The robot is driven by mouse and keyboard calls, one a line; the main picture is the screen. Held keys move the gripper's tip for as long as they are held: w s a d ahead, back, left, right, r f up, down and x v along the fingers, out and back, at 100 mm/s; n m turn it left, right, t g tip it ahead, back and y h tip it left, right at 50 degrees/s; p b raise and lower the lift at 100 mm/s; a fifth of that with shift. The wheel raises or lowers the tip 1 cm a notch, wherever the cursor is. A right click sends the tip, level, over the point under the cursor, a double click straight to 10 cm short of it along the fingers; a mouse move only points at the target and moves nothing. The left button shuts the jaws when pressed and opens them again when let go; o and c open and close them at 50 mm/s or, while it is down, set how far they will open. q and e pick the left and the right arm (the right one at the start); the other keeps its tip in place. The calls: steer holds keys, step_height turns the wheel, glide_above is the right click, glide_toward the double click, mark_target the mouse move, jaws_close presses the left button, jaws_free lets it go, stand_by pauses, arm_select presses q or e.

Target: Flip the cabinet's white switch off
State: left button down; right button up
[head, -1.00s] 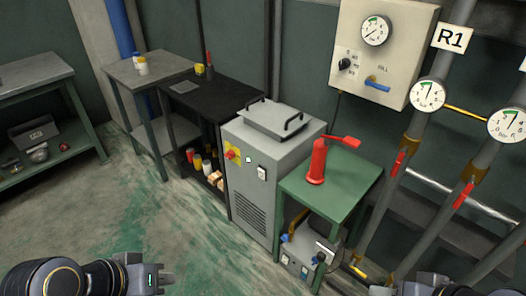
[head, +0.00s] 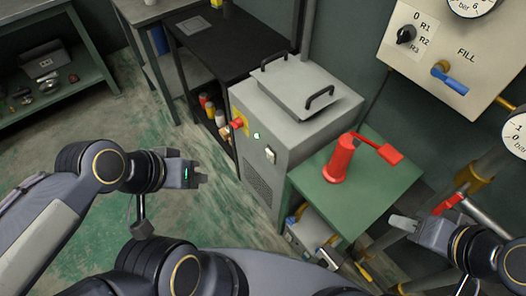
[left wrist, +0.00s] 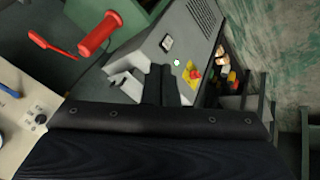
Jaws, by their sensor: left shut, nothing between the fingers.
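The grey cabinet (head: 262,165) stands in the middle of the head view. Its front carries the white switch (head: 270,154), a lit green lamp (head: 257,135) and a red knob (head: 238,123) on a yellow plate. My left gripper (head: 203,178) is shut and empty, left of the cabinet front and apart from the switch. In the left wrist view, the white switch (left wrist: 167,42) shows just beyond the dark fingers (left wrist: 165,82), with the red knob (left wrist: 195,74) to their right. My right gripper (head: 402,222) is right of the green stand; its finger gap is unclear.
A green stand (head: 390,185) with a red hand pump (head: 340,158) adjoins the cabinet's right side. A black shelf table (head: 250,50) is behind it on the left. A wall panel (head: 475,75) and pipes are at right. Floor before the cabinet's left is clear.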

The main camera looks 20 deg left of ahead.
arm_select(q)
steer(key=w+d+f+n+h+b, duration=0.4)
steer(key=w+f+n+h+b, duration=0.1)
steer(key=w+f+n+b, duration=0.5)
steer(key=w+a+f+n+t+y+b, duration=0.1)
steer(key=w+a+f+n+b, duration=0.1)
steer(key=f+n, duration=0.6)
steer(key=w+a+f+n+t+y+b, duration=0.1)
steer(key=w+a+f+n+b, duration=0.2)
steer(key=w+f+n, duration=0.3)
step_height(320, 180, down, 3)
steer(key=a+n, duration=0.1)
steer(key=n, duration=0.1)
steer(key=shift+w+n+t, duration=0.3)
steer(key=shift+n+t, duration=0.1)
steer(key=shift+d, duration=0.1)
